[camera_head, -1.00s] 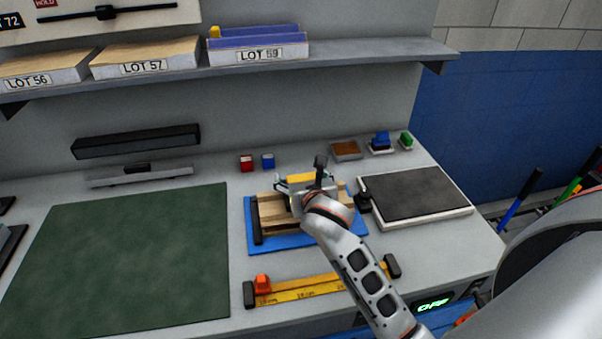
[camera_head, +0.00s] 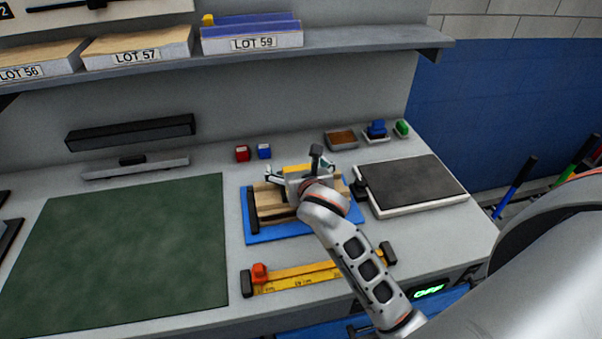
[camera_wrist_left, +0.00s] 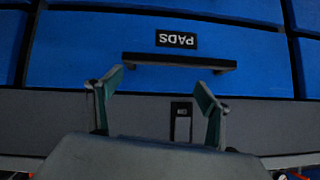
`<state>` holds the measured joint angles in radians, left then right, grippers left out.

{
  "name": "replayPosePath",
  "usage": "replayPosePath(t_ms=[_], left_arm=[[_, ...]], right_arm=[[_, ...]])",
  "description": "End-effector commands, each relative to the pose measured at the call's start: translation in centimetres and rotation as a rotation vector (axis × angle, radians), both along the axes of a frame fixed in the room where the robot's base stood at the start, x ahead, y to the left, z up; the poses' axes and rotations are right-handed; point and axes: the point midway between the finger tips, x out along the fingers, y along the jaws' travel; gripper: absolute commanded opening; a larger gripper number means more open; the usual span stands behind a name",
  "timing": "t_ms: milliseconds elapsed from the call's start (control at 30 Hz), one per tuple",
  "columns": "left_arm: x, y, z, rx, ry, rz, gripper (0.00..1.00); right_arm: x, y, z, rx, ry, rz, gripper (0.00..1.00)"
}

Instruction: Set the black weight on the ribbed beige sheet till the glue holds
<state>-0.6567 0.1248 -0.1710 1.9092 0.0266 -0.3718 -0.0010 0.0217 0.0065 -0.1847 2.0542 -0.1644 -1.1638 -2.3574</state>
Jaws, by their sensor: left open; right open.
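A ribbed beige sheet (camera_head: 270,206) lies on a blue mat (camera_head: 290,230) at the middle of the bench in the head view, partly covered by my right gripper and arm. A dark bar (camera_head: 252,210) lies along its left end. A small black block (camera_head: 359,189) is at its right, beside the dark plate; I cannot tell which black piece is the weight. My right gripper (camera_head: 290,177) is open over the sheet's back part, with something yellow (camera_head: 297,169) at it; contact is unclear. My left gripper (camera_wrist_left: 158,88) is open and empty in the left wrist view.
A dark-topped plate (camera_head: 410,184) is right of the mat. A yellow ruler (camera_head: 295,279) with an orange slider lies in front. A green mat (camera_head: 120,245) is clear at left. A shelf (camera_head: 340,47) overhangs the back. My left gripper faces a blue drawer labelled PADS (camera_wrist_left: 90,55).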

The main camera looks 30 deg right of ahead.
Motion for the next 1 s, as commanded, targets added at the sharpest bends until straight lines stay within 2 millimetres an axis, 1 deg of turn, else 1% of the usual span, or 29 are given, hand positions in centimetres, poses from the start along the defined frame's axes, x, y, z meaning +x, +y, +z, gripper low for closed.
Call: replayPosePath(t_ms=[167,400,533,733,1000], left_arm=[[0.2,-0.3,0.0,-0.008,-0.003,0.006,0.78],[0.4,-0.5,0.2,-0.012,-0.006,0.007,0.78],[0.4,-0.5,0.2,-0.012,-0.006,0.005,0.78],[0.3,-0.3,0.2,-0.008,-0.006,0.002,0.78],[0.2,0.0,0.2,0.001,-0.005,-0.004,0.78]], right_arm=[[-2.5,0.7,1.2,0.0,-0.002,0.002,0.92],[-7.1,1.9,3.1,0.001,-0.001,0.003,0.92],[-9.0,2.4,3.9,0.0,-0.001,0.002,0.92],[-10.5,2.7,4.6,0.0,-0.001,0.001,0.92],[-10.7,2.8,4.8,0.0,-0.001,0.0,0.92]])
